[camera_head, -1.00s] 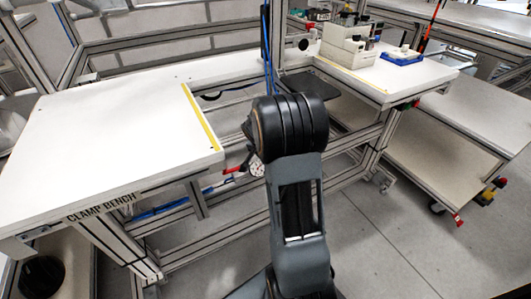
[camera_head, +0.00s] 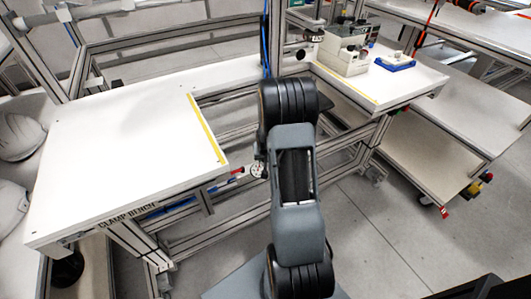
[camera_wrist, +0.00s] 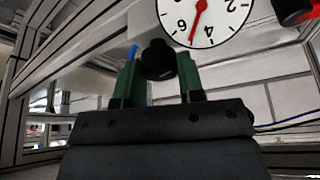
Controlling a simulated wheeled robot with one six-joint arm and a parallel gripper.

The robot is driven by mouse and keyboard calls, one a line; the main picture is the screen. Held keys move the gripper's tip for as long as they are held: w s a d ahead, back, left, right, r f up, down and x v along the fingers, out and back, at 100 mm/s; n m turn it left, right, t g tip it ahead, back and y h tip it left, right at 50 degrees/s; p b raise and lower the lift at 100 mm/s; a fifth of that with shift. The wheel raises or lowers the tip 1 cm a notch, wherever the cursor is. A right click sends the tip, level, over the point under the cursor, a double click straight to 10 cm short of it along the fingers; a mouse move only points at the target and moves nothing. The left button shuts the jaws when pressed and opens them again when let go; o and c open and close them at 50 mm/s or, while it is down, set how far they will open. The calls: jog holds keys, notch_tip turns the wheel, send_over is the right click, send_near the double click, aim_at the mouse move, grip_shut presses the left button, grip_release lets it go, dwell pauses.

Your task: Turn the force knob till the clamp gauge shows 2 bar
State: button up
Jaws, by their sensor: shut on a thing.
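The force knob (camera_wrist: 158,58) is a small black knob in the wrist view, between the green fingers of my gripper (camera_wrist: 160,76), which is shut on it. The clamp gauge (camera_wrist: 207,16) is a white dial just above and right of the knob, cut off by the top edge. Its figures appear upside down, and the red needle (camera_wrist: 196,24) points between 4 and 6. In the head view the gauge (camera_head: 258,171) is a small white disc beside the bench's right corner. My arm hides the knob and my gripper there.
The clamp bench (camera_head: 120,150) has a bare white top with a yellow strip. A red part (camera_head: 238,171) lies left of the gauge; a red and black part (camera_wrist: 295,10) shows top right in the wrist view. A second bench (camera_head: 400,90) holds a beige machine and blue tray.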

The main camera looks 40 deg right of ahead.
dwell(0.5)
jog(key=o, duration=0.9)
jog(key=p+v, duration=0.3)
jog(key=v, duration=1)
jog(key=shift+r, duration=0.35)
jog(key=shift+s+a, duration=0.1)
